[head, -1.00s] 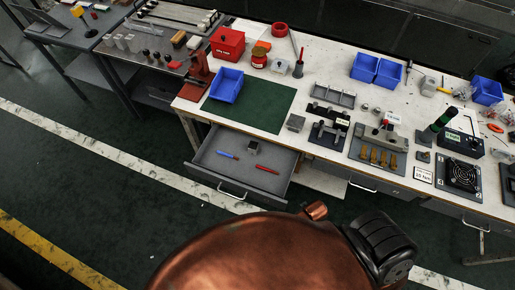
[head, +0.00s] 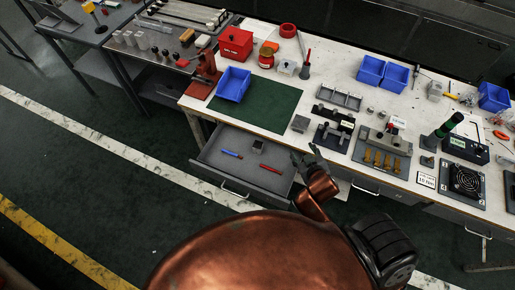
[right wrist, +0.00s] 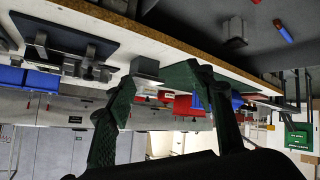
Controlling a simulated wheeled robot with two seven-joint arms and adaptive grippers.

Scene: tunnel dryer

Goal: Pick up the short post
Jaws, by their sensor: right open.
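No single thing is clearly marked as the short post. A small grey block-like piece (head: 258,146) stands in the open drawer; it also shows in the right wrist view (right wrist: 234,32). Several short pale upright pieces (head: 125,42) stand on the left bench, and several brass pieces (head: 380,160) sit in a grey fixture on the main bench. My right gripper (head: 308,158) is open and empty by the drawer's right front side, near the bench edge. Its spread fingers (right wrist: 162,88) show in the right wrist view. My left gripper is out of view.
The open drawer (head: 215,176) juts from the bench and holds a blue pen-like tool (head: 230,154) and a red one (head: 263,168). A green mat (head: 265,110) and blue bin (head: 233,84) lie above it. Grey fixtures (head: 333,136) stand near the bench's front edge.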

